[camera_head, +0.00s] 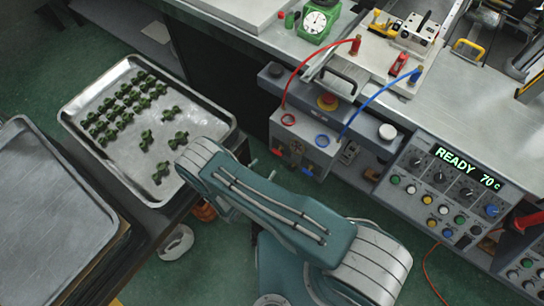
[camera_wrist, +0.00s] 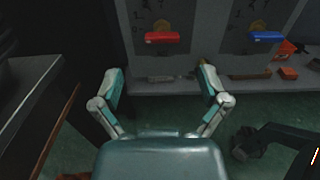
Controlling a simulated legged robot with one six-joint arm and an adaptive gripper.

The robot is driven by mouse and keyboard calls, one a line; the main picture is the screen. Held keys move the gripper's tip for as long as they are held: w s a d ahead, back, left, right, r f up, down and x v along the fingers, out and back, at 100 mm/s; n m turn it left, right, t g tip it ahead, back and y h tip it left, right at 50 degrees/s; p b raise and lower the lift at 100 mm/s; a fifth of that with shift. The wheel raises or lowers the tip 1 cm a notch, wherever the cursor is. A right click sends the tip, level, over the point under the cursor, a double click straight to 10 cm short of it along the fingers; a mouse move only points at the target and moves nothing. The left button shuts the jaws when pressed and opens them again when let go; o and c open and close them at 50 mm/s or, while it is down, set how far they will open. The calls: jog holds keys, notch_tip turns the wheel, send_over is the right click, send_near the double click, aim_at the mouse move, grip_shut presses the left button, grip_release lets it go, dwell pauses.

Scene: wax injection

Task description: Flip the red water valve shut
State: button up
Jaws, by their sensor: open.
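The red water valve (camera_wrist: 162,38) shows in the wrist view as a red handle lying level across the front of a grey panel, with a brass-coloured fitting just above it. In the head view the red valve (camera_head: 277,152) is small, low on the box below the red hose. My gripper (camera_wrist: 160,82) is open and empty, with its two fingers spread wide. The red handle is beyond the fingertips, between them from side to side, with a visible gap. A blue valve (camera_wrist: 267,37) sits to the right of the red one, its handle also level.
A ledge (camera_wrist: 145,87) runs below the valves with small loose parts on it. The control panel (camera_head: 455,190) reads READY 70 c. A metal tray (camera_head: 75,115) with green pieces stands left of my arm. Red and blue hoses run up from the box.

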jog(key=shift+v, duration=2.3)
jog(key=w+d+r+m+g, duration=0.25)
jog(key=r+m+g, duration=0.25)
jog(key=r, duration=0.5)
jog(key=w+d+r+m+g, duration=0.1)
jog(key=d+r+m+g, duration=0.4)
jog(key=r, duration=0.5)
jog(key=w+d+r+m+g, duration=0.2)
jog(key=r+m+g, duration=0.3)
jog(key=r, duration=0.5)
jog(key=s+d+r+m+t+y, duration=0.3)
jog(key=s+d+r+m+y, duration=0.2)
jog(key=r, duration=0.5)
jog(key=s+d+r+m+t+y, duration=0.3)
jog(key=s+d+r+m+y, duration=0.2)
jog(key=s+r+m, duration=0.3)
notch_tip(320, 180, up, 3)
jog(key=s+y, duration=0.1)
jog(key=s, duration=0.1)
jog(key=shift+s+m, duration=0.3)
